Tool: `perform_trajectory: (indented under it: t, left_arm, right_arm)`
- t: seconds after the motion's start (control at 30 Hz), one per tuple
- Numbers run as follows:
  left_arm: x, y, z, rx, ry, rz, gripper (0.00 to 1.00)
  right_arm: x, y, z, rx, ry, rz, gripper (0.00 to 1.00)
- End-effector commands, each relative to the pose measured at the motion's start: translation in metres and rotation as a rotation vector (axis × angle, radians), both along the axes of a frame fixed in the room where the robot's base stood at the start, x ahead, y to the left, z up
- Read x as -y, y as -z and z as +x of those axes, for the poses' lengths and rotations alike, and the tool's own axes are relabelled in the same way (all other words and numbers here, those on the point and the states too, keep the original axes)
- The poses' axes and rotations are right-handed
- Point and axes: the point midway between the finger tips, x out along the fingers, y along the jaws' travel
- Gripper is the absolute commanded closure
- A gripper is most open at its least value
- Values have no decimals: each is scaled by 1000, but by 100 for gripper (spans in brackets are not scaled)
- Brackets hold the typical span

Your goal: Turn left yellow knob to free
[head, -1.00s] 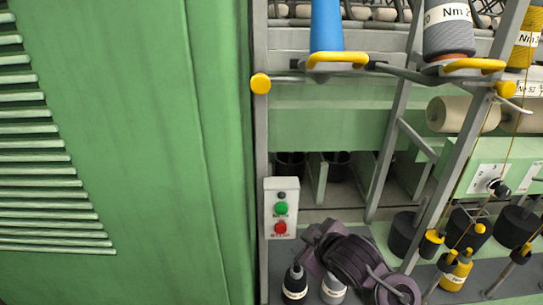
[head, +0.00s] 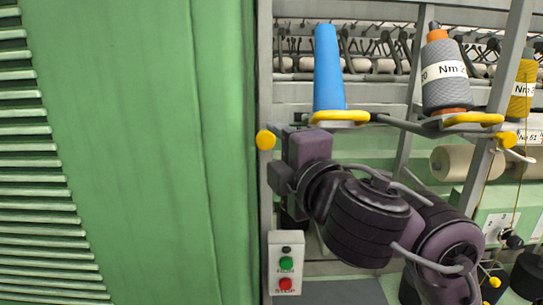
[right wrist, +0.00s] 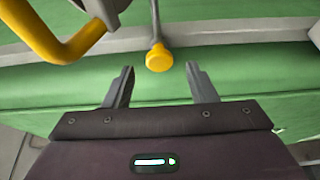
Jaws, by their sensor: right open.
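The left yellow knob (head: 265,140) sits on the left grey post of the spinning frame in the head view. It also shows in the right wrist view (right wrist: 159,58), centred just beyond my fingertips. My right gripper (head: 276,154) is beside the post, close to the knob. In the right wrist view its two fingers (right wrist: 159,72) are apart and empty, with the knob lined up with the gap. I cannot tell whether a finger touches anything. My left gripper is not in view.
A blue cone (head: 328,70) and a grey yarn package (head: 446,78) stand on yellow-handled holders above my arm. Another yellow knob (head: 506,138) is on the right post. A switch box (head: 286,262) hangs below. A green panel (head: 130,150) fills the left.

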Motion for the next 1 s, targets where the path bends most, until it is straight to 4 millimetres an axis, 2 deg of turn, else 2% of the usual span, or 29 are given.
perform_trajectory:
  t: [0.03, 0.2, 0.53, 0.87, 1.0]
  left_arm:
    - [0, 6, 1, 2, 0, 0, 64]
    - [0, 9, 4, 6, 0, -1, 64]
    - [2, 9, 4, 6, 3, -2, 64]
    - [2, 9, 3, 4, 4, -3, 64]
    - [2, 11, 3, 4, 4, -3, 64]
  right_arm:
    - [-2, 3, 7, 2, 3, -4, 48]
    - [-9, 1, 22, 0, 1, 0, 48]
    - [-11, 0, 27, -1, 1, 2, 48]
    - [-11, 0, 26, -1, 1, 2, 90]
    - [-11, 1, 26, -1, 0, 5, 92]
